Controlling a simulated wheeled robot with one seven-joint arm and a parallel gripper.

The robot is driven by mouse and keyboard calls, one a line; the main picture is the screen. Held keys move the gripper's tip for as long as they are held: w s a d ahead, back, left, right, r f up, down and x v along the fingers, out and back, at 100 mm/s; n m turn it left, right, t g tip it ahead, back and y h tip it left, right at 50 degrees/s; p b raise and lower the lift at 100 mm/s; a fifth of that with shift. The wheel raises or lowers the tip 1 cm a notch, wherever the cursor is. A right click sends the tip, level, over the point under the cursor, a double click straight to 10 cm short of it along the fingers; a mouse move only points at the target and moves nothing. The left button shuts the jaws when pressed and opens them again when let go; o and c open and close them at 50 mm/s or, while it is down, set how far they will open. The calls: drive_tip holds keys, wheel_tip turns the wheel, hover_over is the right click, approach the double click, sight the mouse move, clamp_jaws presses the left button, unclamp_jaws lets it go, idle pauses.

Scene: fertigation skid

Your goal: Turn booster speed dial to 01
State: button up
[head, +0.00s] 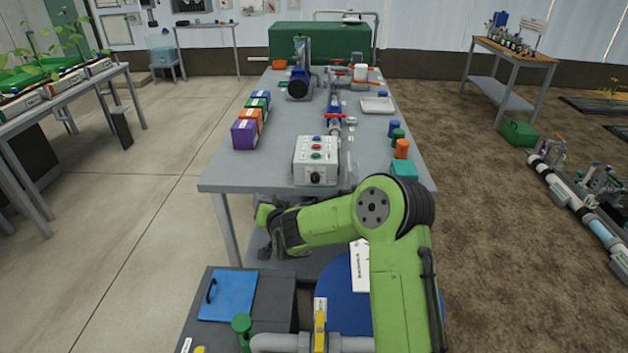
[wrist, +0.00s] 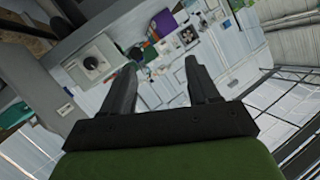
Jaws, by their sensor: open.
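The booster control box (head: 316,160) is a pale box at the near edge of the grey table, with coloured buttons on its sloped top. A black dial (head: 315,178) sits on its front face. In the wrist view the dial (wrist: 91,63) shows on a light plate at upper left; its setting is too small to read. My gripper (wrist: 160,75) is open and empty, with the dial apart from and to the left of its fingers. In the head view my green arm reaches left below the table's front edge, and the fingertips are hard to make out.
The grey table (head: 225,178) carries purple, orange and green bins (head: 245,134) at left. A pump (head: 298,85) and piping stand behind the box. Green, orange and blue cylinders (head: 402,149) stand at right. A blue-lidded dark box (head: 228,295) and piping are near my arm.

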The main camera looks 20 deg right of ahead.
drive_tip(key=w+d+f+m+t+h, duration=0.2)
drive_tip(key=w+d+f+m+h, duration=0.1)
drive_tip(key=d+f+m, duration=0.1)
drive_tip(key=m+h+p, duration=0.1)
drive_tip(key=m+h, duration=0.4)
drive_tip(key=m, duration=0.1)
approach(315, 180)
drive_tip(key=shift+g, duration=0.3)
drive_tip(key=b+x, duration=0.6)
drive_tip(key=x, duration=0.1)
drive_tip(key=shift+w+d+r+b, duration=0.1)
drive_tip(key=shift+w+b, duration=0.25)
drive_tip(key=shift+b, duration=0.05)
drive_tip(key=shift+w+d+r, duration=0.15)
drive_tip(key=shift+w+d, duration=0.1)
drive_tip(key=shift+w, duration=0.25)
drive_tip(key=c, duration=1)
